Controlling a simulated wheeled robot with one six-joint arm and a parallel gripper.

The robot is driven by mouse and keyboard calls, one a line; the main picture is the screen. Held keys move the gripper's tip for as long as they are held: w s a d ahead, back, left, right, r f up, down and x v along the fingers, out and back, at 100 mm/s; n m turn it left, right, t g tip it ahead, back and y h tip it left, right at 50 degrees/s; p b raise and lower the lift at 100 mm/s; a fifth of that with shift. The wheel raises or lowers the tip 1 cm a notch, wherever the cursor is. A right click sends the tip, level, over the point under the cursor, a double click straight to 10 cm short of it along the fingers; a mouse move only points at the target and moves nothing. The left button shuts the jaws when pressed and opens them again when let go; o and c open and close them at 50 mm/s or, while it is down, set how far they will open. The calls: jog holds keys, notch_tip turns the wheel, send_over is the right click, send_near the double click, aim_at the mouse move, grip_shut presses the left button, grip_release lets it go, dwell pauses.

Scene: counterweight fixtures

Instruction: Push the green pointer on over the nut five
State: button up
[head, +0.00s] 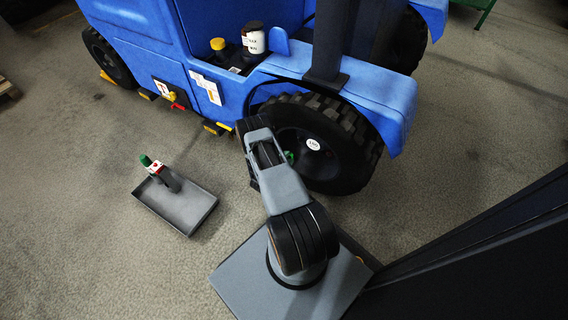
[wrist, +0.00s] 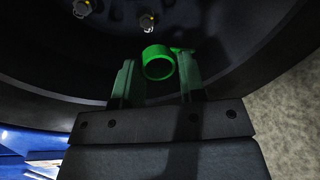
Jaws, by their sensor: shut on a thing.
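My gripper (wrist: 158,72) is shut on the green pointer (wrist: 147,74), a ring with a small tip pointing right, held between the two fingers in the wrist view. The ring's open end faces the camera. I cannot read any nut number, and whatever lies behind the ring is hidden. In the head view my arm reaches to the wheel (head: 358,126), and a bit of green (head: 289,156) shows beside it at the hub.
The blue vehicle (head: 385,93) stands over the wheel. A white round label (head: 313,144) is on the hub. A grey tray (head: 186,214) with an upright holder and a green-topped, red and white item (head: 150,164) lies on the floor at left. Floor around the tray is clear.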

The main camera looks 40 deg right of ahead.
aim_at(301, 140)
jog(key=x, duration=0.2)
jog(key=b+x, duration=0.1)
jog(key=x, duration=0.1)
jog(key=shift+w+d+r, duration=0.2)
jog(key=shift+w+d+r+b, duration=0.1)
jog(key=shift+w+d+b, duration=0.05)
jog(key=shift+d+b, duration=0.35)
jog(key=shift+w+d+b, duration=0.2)
jog(key=shift+d+b, duration=0.1)
jog(key=shift+d, duration=0.3)
jog(key=shift+w+d+t+b, duration=0.15)
jog(key=shift+w+d+b, duration=0.05)
jog(key=shift+d+b, duration=0.7)
jog(key=shift+w+d+t+b, duration=0.15)
jog(key=shift+w+d+b, duration=0.05)
jog(key=shift+d+b, duration=0.65)
dwell(2.2)
jog(key=shift+d, duration=0.1)
jog(key=o, duration=0.8)
